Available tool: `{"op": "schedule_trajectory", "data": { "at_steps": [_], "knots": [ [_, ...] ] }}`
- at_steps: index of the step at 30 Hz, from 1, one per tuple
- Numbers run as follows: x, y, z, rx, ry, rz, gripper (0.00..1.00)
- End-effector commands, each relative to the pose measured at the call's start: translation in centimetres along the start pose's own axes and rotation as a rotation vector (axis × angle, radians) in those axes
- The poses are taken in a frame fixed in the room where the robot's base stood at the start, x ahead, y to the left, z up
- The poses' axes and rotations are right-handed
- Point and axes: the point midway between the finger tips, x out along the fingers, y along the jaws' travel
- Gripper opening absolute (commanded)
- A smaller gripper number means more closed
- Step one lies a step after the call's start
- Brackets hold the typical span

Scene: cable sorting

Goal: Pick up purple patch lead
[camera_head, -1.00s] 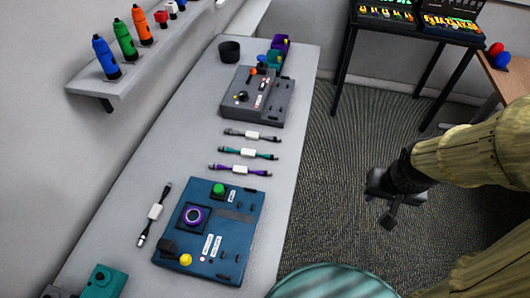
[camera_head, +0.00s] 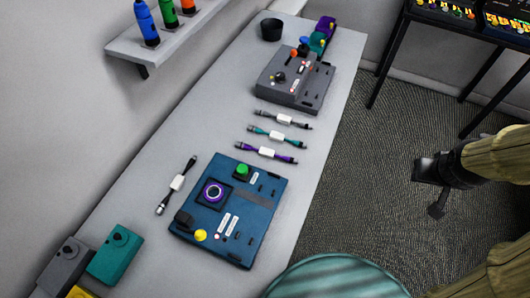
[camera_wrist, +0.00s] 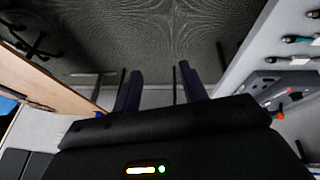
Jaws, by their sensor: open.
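The purple patch lead (camera_head: 266,152) lies flat on the grey bench in the head view, with a white label block at its middle. It is the nearest of three parallel leads, just behind the blue panel box. My gripper (camera_head: 432,190) is at the right of the head view, off the bench and above the carpet, well apart from the lead. In the wrist view my gripper (camera_wrist: 158,88) has its two dark fingers spread, with nothing between them. I cannot make out the purple lead in the wrist view.
A teal lead (camera_head: 277,137) and a grey-black lead (camera_head: 283,119) lie behind the purple one. Another lead (camera_head: 177,183) lies left of the blue panel box (camera_head: 262,225). A dark grey panel box (camera_head: 318,92) stands farther back. A teal round stool (camera_head: 335,281) is at the front.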

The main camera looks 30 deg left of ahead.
Motion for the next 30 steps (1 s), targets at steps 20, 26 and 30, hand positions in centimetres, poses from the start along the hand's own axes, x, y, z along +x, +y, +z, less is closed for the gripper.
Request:
{"op": "schedule_trajectory", "data": {
  "at_steps": [20,26,30],
  "knots": [
    [12.8,-12.4,-8.5,-0.858,0.62,-0.687,0.43],
    [13.0,-15.6,-4.2,-0.984,0.704,-1.042,0.43],
    [12.6,-16.2,-2.4,-1.02,0.723,-1.172,0.43]
  ]
}}
